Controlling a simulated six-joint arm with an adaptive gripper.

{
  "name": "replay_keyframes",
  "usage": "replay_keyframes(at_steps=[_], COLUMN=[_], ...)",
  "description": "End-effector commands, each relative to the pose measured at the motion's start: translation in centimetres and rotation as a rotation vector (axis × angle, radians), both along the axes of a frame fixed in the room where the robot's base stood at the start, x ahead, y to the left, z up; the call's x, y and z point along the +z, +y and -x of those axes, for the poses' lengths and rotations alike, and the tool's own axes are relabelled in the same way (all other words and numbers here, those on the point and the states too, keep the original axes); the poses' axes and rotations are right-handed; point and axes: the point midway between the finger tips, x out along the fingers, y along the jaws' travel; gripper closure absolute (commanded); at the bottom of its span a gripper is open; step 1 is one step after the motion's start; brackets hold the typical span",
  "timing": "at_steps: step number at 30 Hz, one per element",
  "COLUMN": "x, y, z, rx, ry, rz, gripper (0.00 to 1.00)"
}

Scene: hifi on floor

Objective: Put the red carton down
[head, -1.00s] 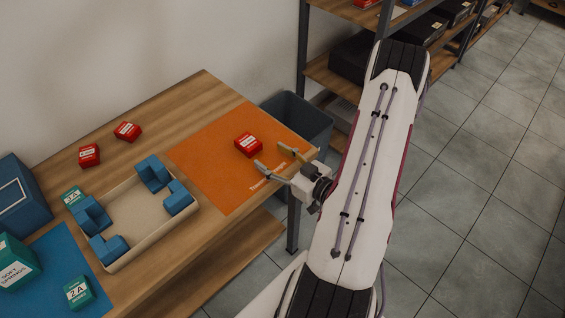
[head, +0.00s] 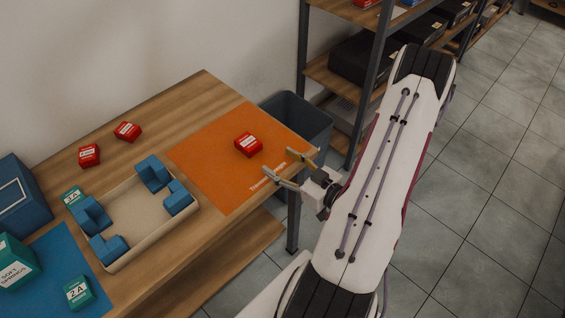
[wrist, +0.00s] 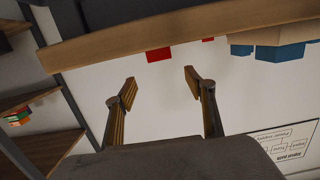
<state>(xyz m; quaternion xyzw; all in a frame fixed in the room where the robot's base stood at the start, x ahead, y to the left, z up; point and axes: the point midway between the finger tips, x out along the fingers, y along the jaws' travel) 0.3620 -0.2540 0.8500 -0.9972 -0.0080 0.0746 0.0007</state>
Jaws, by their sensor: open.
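A red carton (head: 248,144) rests on the orange mat (head: 222,185) on the wooden table. My gripper (head: 282,167) is open and empty, at the mat's right front edge, apart from the carton and to its lower right. In the wrist view my two spread fingers (wrist: 159,85) have nothing between them. A red block (wrist: 159,55) shows beyond them at the table's edge. Two more red cartons (head: 127,131) (head: 89,155) lie on the bare wood at the back left.
A cream tray (head: 150,238) with several blue blocks stands left of the mat. Teal boxes (head: 78,292) and a blue mat (head: 48,262) are at the far left. A grey bin (head: 300,117) and a shelf rack (head: 372,85) stand beyond the table's right end.

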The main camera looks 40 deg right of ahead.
Motion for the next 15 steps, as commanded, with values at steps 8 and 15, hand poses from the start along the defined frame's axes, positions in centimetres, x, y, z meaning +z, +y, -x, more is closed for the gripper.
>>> replay_keyframes(at_steps=[8,15], x=[0.0,-0.1], y=[0.0,0.0], z=[-0.2,-1.5], rx=[0.005,0.04], ry=[0.011,0.098], rz=[0.008,0.069], gripper=[0.46,0.46])
